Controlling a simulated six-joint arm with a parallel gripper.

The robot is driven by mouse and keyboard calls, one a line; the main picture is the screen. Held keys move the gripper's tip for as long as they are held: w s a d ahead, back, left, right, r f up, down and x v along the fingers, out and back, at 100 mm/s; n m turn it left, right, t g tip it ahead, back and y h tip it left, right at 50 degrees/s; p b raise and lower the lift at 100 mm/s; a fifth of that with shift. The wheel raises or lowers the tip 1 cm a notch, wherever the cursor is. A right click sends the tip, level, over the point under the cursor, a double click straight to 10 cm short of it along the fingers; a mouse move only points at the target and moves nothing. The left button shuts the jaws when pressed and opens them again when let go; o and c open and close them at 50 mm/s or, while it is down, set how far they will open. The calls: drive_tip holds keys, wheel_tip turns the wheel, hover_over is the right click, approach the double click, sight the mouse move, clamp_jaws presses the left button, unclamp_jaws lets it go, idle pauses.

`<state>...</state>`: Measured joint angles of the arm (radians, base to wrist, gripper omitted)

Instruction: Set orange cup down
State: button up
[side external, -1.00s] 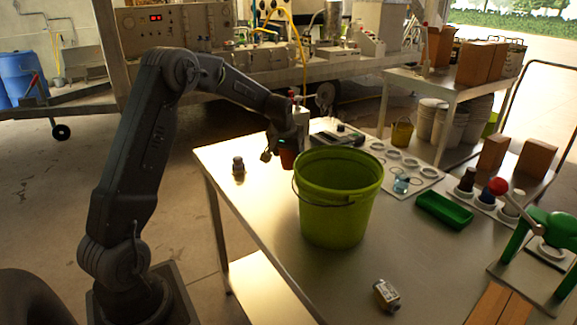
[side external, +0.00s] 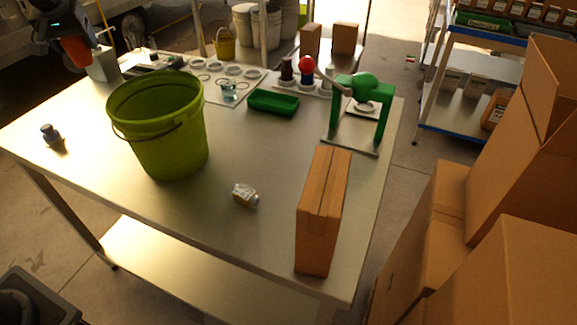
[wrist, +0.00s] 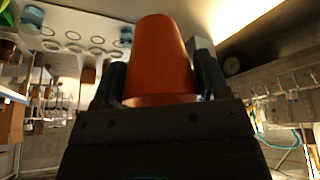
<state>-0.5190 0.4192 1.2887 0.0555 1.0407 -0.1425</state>
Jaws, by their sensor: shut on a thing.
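My gripper (side external: 72,40) is at the top left of the side external view, beyond the left rear edge of the table as pictured. It is shut on the orange cup (side external: 79,54). In the wrist view my gripper (wrist: 160,80) has one finger on each side of the orange cup (wrist: 161,48), whose wider rim lies toward the gripper body. The cup appears in the air, apart from the metal table (side external: 215,160); its exact height is unclear.
A tall green bucket (side external: 160,135) stands on the table's left half. A small dark-capped bottle (side external: 50,134) stands near the left edge. A grey block (side external: 103,64) is close beside the cup. A carton (side external: 322,215), green tray (side external: 273,102) and green press (side external: 362,100) stand farther right.

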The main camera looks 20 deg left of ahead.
drive_tip(key=w+d+m+h, duration=0.1)
drive_tip(key=w+d+m, duration=0.2)
drive_tip(key=d, duration=0.6)
drive_tip(key=w+d+m+h, duration=0.2)
drive_tip(key=w+d+m, duration=0.15)
drive_tip(key=d, duration=0.55)
drive_tip(key=w+d+m+h, duration=0.1)
drive_tip(key=w+d+m, duration=0.25)
drive_tip(key=d, duration=0.55)
drive_tip(key=s+d+m+g+h, duration=0.15)
drive_tip(key=d+m, duration=0.25)
drive_tip(key=d, duration=0.6)
drive_tip(key=s+d+m+h, duration=0.1)
drive_tip(key=s+d+m, duration=0.2)
drive_tip(key=d, duration=0.6)
drive_tip(key=s+d+m+h, duration=0.15)
drive_tip(key=d+m, duration=0.25)
drive_tip(key=d, duration=0.6)
drive_tip(key=shift+y, duration=0.5)
drive_tip(key=shift+f, duration=10.75)
drive_tip(key=shift+f, duration=0.1)
